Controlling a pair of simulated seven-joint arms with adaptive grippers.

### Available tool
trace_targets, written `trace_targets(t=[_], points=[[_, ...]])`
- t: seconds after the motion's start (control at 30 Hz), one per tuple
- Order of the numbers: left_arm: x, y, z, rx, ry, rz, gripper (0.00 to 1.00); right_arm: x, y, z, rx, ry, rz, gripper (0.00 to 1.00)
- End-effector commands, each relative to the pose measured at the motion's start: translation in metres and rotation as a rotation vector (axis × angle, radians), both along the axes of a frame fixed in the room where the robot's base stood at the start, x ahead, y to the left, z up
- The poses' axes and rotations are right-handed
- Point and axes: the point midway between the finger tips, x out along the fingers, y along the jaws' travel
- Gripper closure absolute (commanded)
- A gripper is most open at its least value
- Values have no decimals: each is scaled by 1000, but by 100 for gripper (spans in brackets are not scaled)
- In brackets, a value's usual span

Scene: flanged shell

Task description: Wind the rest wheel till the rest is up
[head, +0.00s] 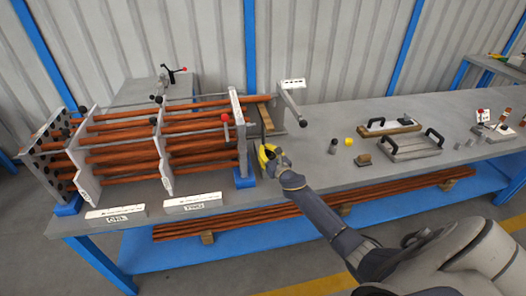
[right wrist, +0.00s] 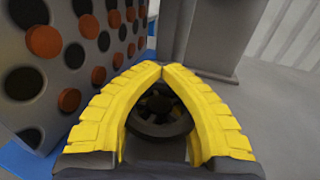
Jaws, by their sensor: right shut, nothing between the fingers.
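My right gripper (head: 267,153) is beside the right end plate of the tube bundle in the head view. In the right wrist view its yellow fingers (right wrist: 162,67) meet at the tips, with nothing gripped. A dark spoked wheel (right wrist: 160,118), likely the rest wheel, shows through the gap between the fingers, partly hidden by them. I cannot tell whether the fingers touch it. A wooden bar (head: 266,118), likely the rest, lies by the grey post behind the gripper in the head view. My left gripper is not in view.
The tube bundle (head: 120,155) with brown tubes fills the left of the bench. Its drilled plate (right wrist: 75,60) stands close left of my fingers. A crank (head: 292,100) sits on the post behind. A handled tray (head: 410,147) and small blocks lie to the right.

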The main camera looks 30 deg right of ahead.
Motion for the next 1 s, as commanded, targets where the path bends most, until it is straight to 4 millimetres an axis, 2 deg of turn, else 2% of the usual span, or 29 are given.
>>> trace_targets(t=[0.6, 1.0], points=[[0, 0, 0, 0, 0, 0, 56, -4, -17, 4, 4, -5, -537, 100], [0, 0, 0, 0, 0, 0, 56, -9, -23, 4, 1, -7, -746, 100]])
